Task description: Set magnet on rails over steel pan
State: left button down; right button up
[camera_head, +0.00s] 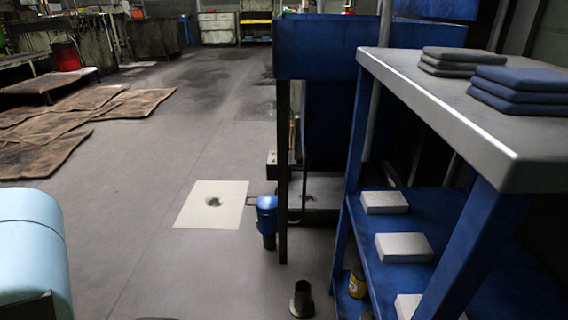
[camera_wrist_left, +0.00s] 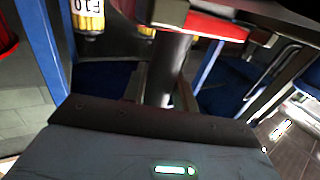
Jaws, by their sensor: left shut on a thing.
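My left gripper (camera_wrist_left: 152,88) shows in the left wrist view, its fingers closed on a dark grey cylindrical handle (camera_wrist_left: 172,62). Above the handle sits a red piece (camera_wrist_left: 215,27) with a grey metal block (camera_wrist_left: 169,12) at its end; this looks like the magnet, but it is cut off by the picture edge. In the head view only a light blue part of my arm shows at the left edge, without its gripper. My right gripper is in neither view. I cannot make out the steel pan or the rails with certainty.
A blue shelf unit with a grey top (camera_head: 415,85) stands at the right, bearing dark folded cloths (camera_head: 520,90) and pale boxes (camera_head: 403,247). A blue machine (camera_head: 320,50) stands beyond it. A white sheet (camera_head: 190,211) lies on the floor. Open floor is at the left middle.

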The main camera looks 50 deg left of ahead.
pick_arm(q)
jog(key=c, duration=1.3)
grip_release()
jog(key=shift+r, duration=0.1)
jog(key=shift+o, duration=1.3)
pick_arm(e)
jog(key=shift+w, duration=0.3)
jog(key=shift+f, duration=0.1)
pick_arm(q)
jog(key=shift+s, duration=0.15)
jog(key=p+v, duration=0.2)
jog(key=v, duration=0.5)
jog(key=shift+s+a+p, duration=0.1)
jog(key=shift+p, duration=0.2)
jog(key=shift+s, duration=0.15)
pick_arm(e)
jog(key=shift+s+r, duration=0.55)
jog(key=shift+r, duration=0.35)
